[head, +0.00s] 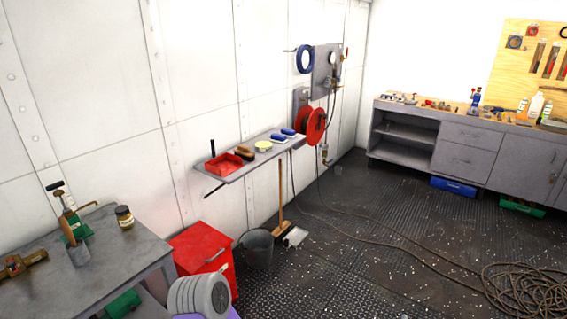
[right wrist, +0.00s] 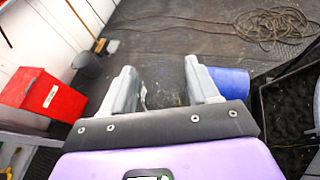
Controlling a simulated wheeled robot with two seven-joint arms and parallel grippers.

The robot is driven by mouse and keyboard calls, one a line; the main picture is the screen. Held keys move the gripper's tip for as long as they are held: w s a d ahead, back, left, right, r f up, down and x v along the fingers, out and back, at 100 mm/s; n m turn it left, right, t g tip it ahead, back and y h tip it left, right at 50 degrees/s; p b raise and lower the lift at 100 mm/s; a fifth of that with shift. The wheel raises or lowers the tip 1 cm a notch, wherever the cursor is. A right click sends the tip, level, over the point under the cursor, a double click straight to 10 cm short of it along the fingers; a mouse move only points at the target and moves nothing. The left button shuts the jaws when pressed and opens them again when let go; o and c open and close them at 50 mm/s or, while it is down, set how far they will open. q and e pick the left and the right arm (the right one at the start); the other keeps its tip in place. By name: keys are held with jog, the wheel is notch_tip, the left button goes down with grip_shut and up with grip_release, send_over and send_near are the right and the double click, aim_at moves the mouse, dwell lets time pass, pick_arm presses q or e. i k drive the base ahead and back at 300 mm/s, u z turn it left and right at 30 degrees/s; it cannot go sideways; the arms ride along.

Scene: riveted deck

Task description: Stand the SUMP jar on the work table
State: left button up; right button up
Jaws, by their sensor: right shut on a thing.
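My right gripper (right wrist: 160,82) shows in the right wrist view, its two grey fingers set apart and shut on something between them. That thing is faint, perhaps see-through, and I cannot make out its shape or any label. A small jar with a dark lid and a yellowish label (head: 125,217) stands upright on a grey metal table (head: 140,250) at the left of the head view; its label is too small to read. My right arm comes in at the bottom of the head view, beside this table. My left gripper is not in view.
The table also bears a green hand tool (head: 75,228), a grey cup (head: 79,254) and a brass-coloured vise (head: 22,264). A red cabinet (head: 203,252) and a bucket (head: 258,249) stand beyond it. A wall shelf (head: 245,160) holds a red tray. A rope coil (head: 520,290) lies on the floor.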

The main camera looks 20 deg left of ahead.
aim_at(125, 260)
jog(key=i, duration=1.9)
jog(key=u, duration=4.75)
jog(key=k, duration=0.4)
jog(key=z, duration=0.65)
jog(key=i, duration=0.45)
